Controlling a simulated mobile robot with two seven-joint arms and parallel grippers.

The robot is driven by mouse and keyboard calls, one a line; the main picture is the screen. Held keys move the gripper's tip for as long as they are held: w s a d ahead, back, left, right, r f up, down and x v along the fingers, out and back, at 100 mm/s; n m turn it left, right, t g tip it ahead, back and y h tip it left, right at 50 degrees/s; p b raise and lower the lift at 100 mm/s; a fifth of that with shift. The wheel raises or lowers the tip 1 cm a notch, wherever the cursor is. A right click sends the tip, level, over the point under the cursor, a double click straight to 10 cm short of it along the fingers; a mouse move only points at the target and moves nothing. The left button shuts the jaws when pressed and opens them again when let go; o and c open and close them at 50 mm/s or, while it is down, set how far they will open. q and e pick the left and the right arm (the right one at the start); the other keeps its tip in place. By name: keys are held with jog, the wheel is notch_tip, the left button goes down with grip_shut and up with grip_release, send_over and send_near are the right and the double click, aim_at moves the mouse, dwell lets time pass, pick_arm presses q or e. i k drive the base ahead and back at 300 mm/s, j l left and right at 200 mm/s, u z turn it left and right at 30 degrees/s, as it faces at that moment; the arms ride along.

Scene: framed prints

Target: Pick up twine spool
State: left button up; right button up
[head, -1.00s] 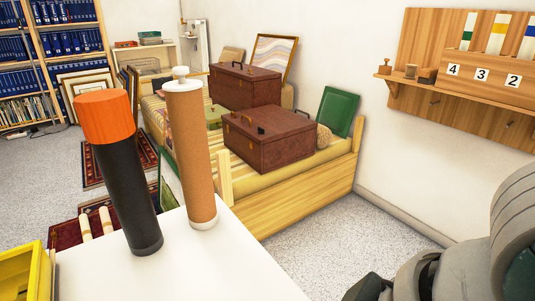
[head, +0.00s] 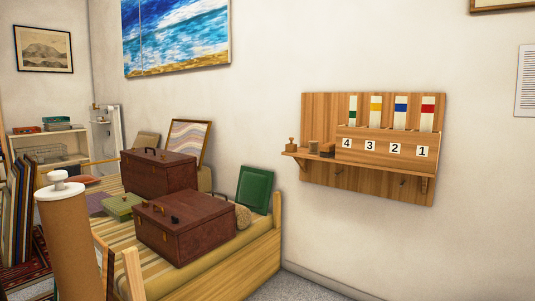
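A small tan cylinder (head: 314,147) that looks like the twine spool stands on the wooden wall shelf (head: 365,173), between a small wooden stamp-like piece (head: 291,145) and a dark brown block (head: 327,149). It is small in the head view, so its winding cannot be made out. A rounded tan, woven-looking thing (head: 243,216) is partly hidden behind the front brown case (head: 185,224); I cannot tell if it is twine. Neither of my grippers is in view.
The shelf has a rack with numbered cards and coloured strips (head: 385,146). A tan tube with a white cap (head: 65,240) stands close at left.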

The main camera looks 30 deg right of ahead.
aim_at(313, 145)
jog(key=z, duration=1.3)
